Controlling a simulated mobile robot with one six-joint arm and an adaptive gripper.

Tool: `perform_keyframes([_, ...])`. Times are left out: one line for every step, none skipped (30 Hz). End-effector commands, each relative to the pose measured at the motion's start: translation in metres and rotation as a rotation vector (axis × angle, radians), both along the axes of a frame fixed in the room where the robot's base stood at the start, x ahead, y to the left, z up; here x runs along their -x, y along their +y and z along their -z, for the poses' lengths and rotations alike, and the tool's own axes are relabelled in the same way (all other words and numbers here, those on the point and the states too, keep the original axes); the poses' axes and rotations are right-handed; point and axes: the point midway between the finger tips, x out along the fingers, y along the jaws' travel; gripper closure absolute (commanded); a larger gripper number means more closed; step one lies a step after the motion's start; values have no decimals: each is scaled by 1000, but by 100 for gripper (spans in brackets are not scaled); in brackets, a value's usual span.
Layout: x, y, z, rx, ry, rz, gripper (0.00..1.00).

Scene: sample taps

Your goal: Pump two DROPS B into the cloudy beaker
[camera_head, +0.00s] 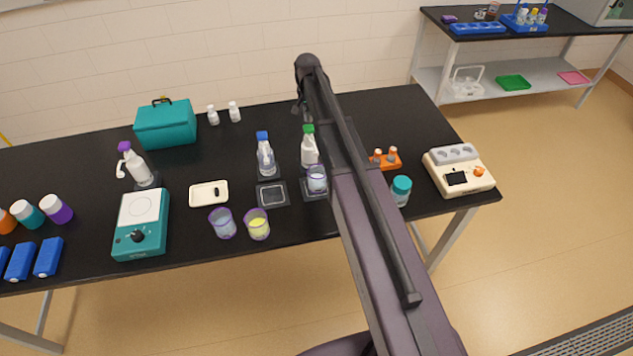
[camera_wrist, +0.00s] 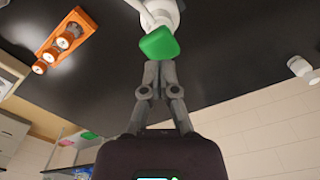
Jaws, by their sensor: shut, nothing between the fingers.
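Three pump bottles stand on the black table: one with a purple top (camera_head: 137,168), one with a blue top (camera_head: 265,157) and one with a green top (camera_head: 309,151). I cannot read which is DROPS B. A beaker with pale, cloudy-looking contents (camera_head: 317,180) stands in front of the green-topped bottle. A bluish beaker (camera_head: 223,224) and a yellow one (camera_head: 257,226) stand further left. In the wrist view my gripper (camera_wrist: 160,68) is shut and empty, its fingertips close to the green pump top (camera_wrist: 159,43); I cannot tell whether they touch.
An empty dark pad (camera_head: 272,195) lies before the blue-topped bottle. An orange rack (camera_head: 385,161), a teal-lidded jar (camera_head: 401,190) and a white device (camera_head: 458,172) stand at right. A cream tray (camera_head: 208,194) and a teal stirrer (camera_head: 141,224) are at left.

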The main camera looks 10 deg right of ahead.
Motion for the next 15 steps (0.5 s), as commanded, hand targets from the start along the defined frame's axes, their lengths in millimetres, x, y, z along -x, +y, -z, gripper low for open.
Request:
perform_keyframes([0, 0, 0, 0, 0, 0, 100])
perform_keyframes([0, 0, 0, 0, 0, 0, 100])
perform_keyframes([0, 0, 0, 0, 0, 0, 100])
perform_keyframes([0, 0, 0, 0, 0, 0, 100])
perform_keyframes([0, 0, 0, 0, 0, 0, 100])
perform_keyframes([0, 0, 0, 0, 0, 0, 100])
perform_keyframes([0, 0, 1, 0, 0, 0, 100])
perform_keyframes([0, 0, 1, 0, 0, 0, 100])
perform_keyframes([0, 0, 2, 0, 0, 0, 100])
perform_keyframes([0, 0, 3, 0, 0, 0, 100])
perform_keyframes([0, 0, 3, 0, 0, 0, 100])
perform_keyframes([0, 0, 4, 0, 0, 0, 100])
perform_keyframes([0, 0, 5, 0, 0, 0, 100])
perform_keyframes([0, 0, 6, 0, 0, 0, 100])
perform_keyframes([0, 0, 7, 0, 0, 0, 100])
